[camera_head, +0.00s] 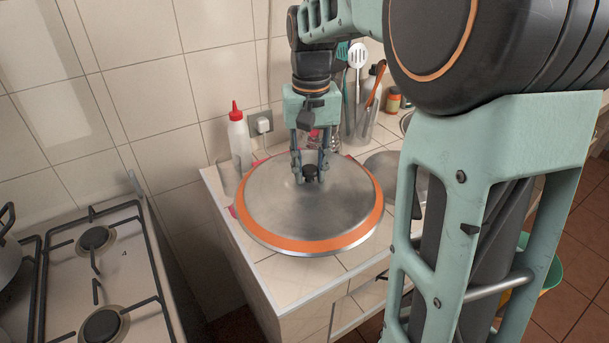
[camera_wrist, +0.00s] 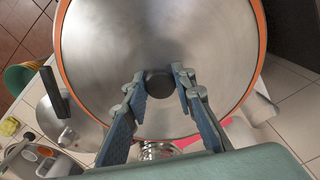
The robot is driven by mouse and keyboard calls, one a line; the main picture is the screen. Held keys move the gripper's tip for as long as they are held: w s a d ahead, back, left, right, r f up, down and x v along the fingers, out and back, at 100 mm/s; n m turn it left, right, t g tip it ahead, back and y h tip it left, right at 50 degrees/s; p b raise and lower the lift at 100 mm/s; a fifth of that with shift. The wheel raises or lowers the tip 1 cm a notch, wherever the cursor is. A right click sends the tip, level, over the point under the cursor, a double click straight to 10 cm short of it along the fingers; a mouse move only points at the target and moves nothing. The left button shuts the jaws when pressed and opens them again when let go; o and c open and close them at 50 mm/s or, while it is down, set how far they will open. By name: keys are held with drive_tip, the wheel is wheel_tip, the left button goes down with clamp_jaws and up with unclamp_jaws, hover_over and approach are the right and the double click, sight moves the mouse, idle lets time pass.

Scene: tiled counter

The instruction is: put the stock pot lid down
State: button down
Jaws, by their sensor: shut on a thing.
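The stock pot lid (camera_head: 270,215) is a large round metal disc with an orange rim band and a black knob (camera_head: 310,172). My gripper (camera_head: 310,175) is shut on the knob from above. In the wrist view the lid (camera_wrist: 110,50) fills the upper middle, with the knob (camera_wrist: 159,84) between the fingers of my gripper (camera_wrist: 160,88).
A white bottle with a red cap (camera_head: 238,138) stands behind the lid at the left. Utensils in a holder (camera_head: 364,122) stand at the back. A metal pan (camera_head: 383,163) lies right of the lid. The gas stove (camera_head: 95,270) is at the left, across a gap.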

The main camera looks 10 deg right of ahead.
sight(308, 181)
drive_tip(key=shift+w+a+f, duration=0.1)
drive_tip(key=shift+a+f, duration=0.1)
drive_tip(key=shift+f, duration=1.5)
drive_tip(key=shift+f, duration=0.1)
drive_tip(key=shift+f+b, duration=0.35)
drive_tip(key=shift+f, duration=0.05)
drive_tip(key=c, duration=1.6)
unclamp_jaws()
wheel_tip(308, 181, up, 13)
drive_tip(key=shift+p, duration=0.7)
